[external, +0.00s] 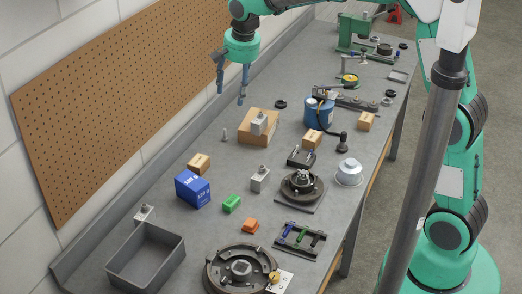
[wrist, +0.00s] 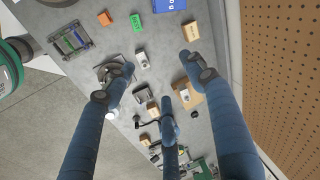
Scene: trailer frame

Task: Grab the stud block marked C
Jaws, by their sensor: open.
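Three grey stud blocks show in the external view. One (external: 259,124) stands on or against a cardboard box, one (external: 260,179) stands mid-bench, and one (external: 144,213) is by the grey bin, partly hidden. The wrist view shows the mid-bench block (wrist: 142,60) and the one at the cardboard box (wrist: 184,95). I cannot read a letter on any block, so I cannot tell which is C. My gripper (external: 231,95) has blue fingers, is open and empty, and hangs above the bench near the pegboard. Its spread fingers also show in the wrist view (wrist: 158,82).
The cardboard box (external: 252,138), a blue box (external: 192,188), a green block (external: 231,203) and a blue canister (external: 319,110) stand around the blocks. A grey bin (external: 126,262) is at the near end. The pegboard wall (external: 120,105) borders the bench's left side.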

